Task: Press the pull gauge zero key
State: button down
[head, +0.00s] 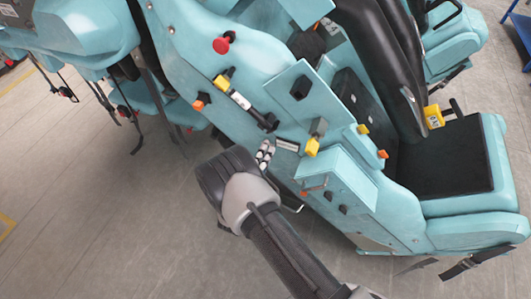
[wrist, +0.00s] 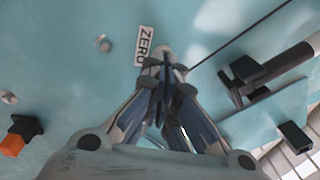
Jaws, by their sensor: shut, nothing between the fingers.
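A white label reading ZERO (wrist: 144,44) is on the teal panel in the wrist view. A pale rounded piece (wrist: 163,51) shows beside the label, just past my fingertips; it may be the zero key, but the fingers hide most of it. My gripper (wrist: 168,70) is shut and empty, with its tips over or against this spot; I cannot tell whether they touch. In the head view my gripper (head: 265,154) is at the side of the teal coaster car (head: 270,65), and the key and label cannot be made out there.
A black cylindrical handle (wrist: 278,68) juts out to the right of my gripper in the wrist view, with a thin dark cable above it. An orange-and-black block (wrist: 21,134) is at left. A red knob (head: 222,44) and yellow tags are on the car. Open floor (head: 90,220) lies left.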

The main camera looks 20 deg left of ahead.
jog(key=s+a+f, duration=0.1)
jog(key=s, duration=1.1)
jog(key=shift+s+a+p, duration=0.2)
jog(key=shift+s+p, duration=0.1)
jog(key=shift+p, duration=0.1)
